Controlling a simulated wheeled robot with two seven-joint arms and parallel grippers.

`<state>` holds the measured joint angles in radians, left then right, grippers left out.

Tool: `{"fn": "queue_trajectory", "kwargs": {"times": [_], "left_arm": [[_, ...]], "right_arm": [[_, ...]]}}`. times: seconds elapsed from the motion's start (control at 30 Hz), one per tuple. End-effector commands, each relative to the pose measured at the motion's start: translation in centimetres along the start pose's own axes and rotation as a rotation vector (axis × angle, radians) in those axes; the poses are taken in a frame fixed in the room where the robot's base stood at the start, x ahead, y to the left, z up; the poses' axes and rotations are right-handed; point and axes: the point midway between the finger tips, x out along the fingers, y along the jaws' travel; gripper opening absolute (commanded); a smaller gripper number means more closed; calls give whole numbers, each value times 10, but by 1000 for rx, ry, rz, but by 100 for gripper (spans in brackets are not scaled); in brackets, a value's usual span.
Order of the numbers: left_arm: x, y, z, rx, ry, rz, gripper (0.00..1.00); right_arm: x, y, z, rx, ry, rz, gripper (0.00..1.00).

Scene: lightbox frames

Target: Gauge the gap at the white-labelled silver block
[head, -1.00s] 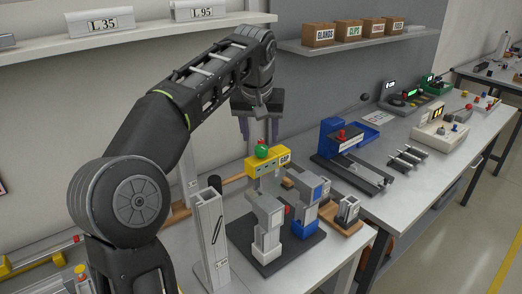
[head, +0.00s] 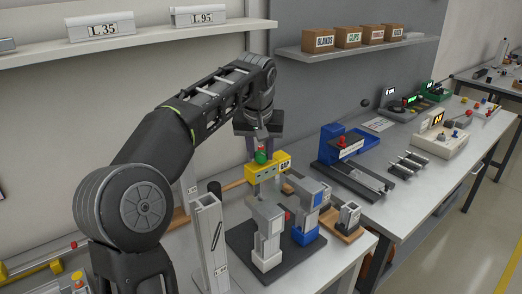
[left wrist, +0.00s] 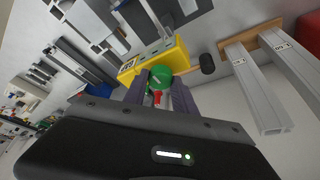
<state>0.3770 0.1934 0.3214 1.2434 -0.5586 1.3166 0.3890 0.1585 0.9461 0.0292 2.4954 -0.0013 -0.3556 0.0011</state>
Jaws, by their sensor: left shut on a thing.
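A silver block (head: 267,235) with a white base stands on a dark plate (head: 240,238) on the bench. Beside it on the same plate stands a silver block with blue parts (head: 308,215). Behind them is the yellow box marked GAP (head: 262,174), with a round green knob (head: 262,156) on top. My left gripper (head: 261,150) is directly above the yellow box, its fingers shut on the green knob. The left wrist view shows the fingers on either side of the green knob (left wrist: 160,78), with a small red part by it.
A tall grey upright (head: 208,240) stands at the near left of the plate. A wooden holder with small silver pieces (head: 348,217) is to the right. A blue device (head: 340,145) and several rods (head: 408,163) stand farther right. A shelf with boxes (head: 345,48) hangs behind.

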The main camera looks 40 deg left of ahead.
Motion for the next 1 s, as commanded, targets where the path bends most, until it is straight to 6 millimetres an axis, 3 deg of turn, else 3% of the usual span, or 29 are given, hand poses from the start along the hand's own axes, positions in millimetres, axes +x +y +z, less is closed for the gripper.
{"fn": "queue_trajectory", "kwargs": {"times": [0.3,1.0], "left_arm": [[0,0,0,0,0,0,0],[0,0,0,0,1,-1,0]], "right_arm": [[0,0,0,0,0,0,36],[0,0,0,0,0,0,36]]}}
